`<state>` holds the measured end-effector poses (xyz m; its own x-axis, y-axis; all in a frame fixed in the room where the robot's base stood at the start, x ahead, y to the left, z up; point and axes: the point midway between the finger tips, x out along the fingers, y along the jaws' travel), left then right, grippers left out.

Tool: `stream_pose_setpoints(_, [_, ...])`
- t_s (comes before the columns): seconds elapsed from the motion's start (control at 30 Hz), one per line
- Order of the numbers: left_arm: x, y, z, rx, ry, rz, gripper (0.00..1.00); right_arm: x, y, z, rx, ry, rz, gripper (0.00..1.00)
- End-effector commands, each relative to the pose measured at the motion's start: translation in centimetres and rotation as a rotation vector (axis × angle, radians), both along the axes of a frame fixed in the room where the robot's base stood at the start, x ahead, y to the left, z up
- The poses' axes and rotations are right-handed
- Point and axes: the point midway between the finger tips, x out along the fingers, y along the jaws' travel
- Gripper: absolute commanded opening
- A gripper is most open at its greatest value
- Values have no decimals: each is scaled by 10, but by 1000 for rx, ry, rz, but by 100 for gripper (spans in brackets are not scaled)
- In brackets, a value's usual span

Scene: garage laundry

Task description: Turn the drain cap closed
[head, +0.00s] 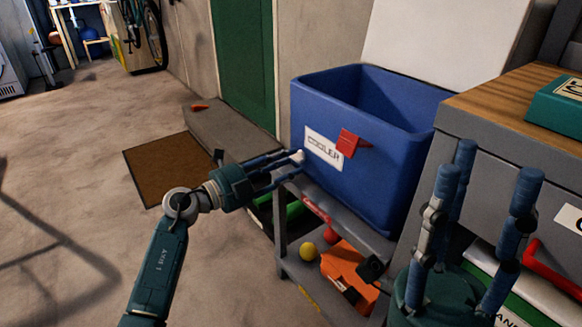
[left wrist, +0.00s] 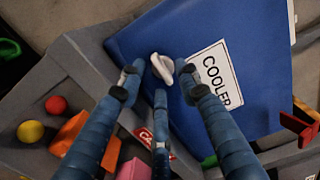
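The blue cooler (head: 385,165) stands on a grey shelf unit, with a white COOLER label (head: 323,148) on its side. The white drain cap (head: 297,156) is low on that side, left of the label. In the left wrist view the cap (left wrist: 162,68) shows an oblong grip, tilted. My left gripper (head: 284,163) is open, with its fingers pointing at the cap. In the left wrist view its fingertips (left wrist: 160,80) are spread around the cap's near side; I cannot tell whether they touch it. My right gripper (head: 490,185) is open and empty at the lower right.
A red tab (head: 348,143) sticks out from the cooler beside the label. The lower shelf holds a yellow ball (head: 308,251), a red ball (head: 330,236) and an orange box (head: 347,272). A wood-topped cabinet (head: 500,100) stands right. The floor at left is mostly clear.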

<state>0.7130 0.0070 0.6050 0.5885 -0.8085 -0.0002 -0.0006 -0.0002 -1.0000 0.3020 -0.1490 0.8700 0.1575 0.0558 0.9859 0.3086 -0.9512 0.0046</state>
Motion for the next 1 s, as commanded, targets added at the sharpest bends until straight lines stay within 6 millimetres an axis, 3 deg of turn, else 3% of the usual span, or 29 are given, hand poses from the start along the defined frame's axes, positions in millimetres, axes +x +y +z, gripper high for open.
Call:
stream_pose_setpoints(0.13, [7,-11,-1,-1,-1,-1,33,1,1,2,-1,-17,-1,40])
stream_pose_setpoints(0.47, [9,-13,0,0,0,-1,33,1,1,3,-2,-21,-1,40])
stream_pose_setpoints(0.63, [9,-13,0,0,0,-1,0,1,1,3,-2,-21,-1,40])
stream_pose_setpoints(1.0, [9,-13,0,19,-23,-1,0,0,1,4,-2,-21,-1,40])
